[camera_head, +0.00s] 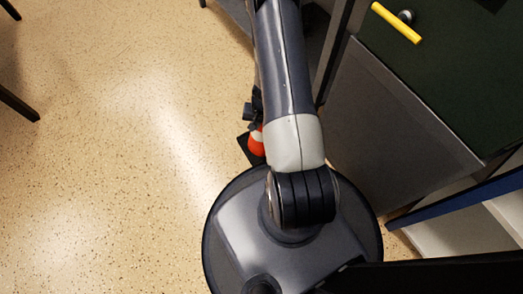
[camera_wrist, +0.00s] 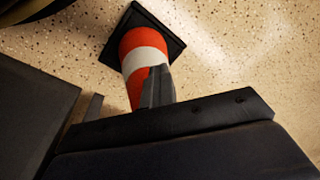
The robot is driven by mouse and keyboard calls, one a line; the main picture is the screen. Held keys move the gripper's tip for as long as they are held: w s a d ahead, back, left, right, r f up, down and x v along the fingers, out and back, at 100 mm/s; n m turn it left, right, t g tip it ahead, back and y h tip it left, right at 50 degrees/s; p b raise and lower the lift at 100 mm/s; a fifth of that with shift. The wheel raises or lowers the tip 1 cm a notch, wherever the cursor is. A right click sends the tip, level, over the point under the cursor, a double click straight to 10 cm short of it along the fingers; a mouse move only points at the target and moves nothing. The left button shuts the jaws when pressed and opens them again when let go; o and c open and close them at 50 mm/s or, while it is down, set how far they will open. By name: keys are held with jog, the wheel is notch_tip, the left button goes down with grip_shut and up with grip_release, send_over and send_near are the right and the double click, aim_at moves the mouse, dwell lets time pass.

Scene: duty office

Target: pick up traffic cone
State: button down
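The traffic cone is orange-red with a white band and a square black base. In the wrist view the cone (camera_wrist: 146,60) has its base at the top and its narrower end towards my gripper (camera_wrist: 128,84). One dark finger overlaps the cone's right side. The other finger stands to its left with a gap, so the gripper looks open. Whether the right finger touches the cone I cannot tell. In the head view the cone (camera_head: 256,143) is on the floor, partly hidden by my arm, with my gripper's dark parts just above it in the picture.
A dark green-topped cabinet (camera_head: 400,120) stands right of my arm, with a yellow bar (camera_head: 397,22) on top. A blue-edged white shelf (camera_head: 450,232) is at the lower right. Speckled floor (camera_head: 110,150) lies clear on the left, with dark furniture legs (camera_head: 18,105) at its edge.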

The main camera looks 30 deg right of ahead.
jog(key=c, duration=2.2)
grip_release()
jog(key=c, duration=1.8)
grip_release()
jog(key=shift+c, duration=0.2)
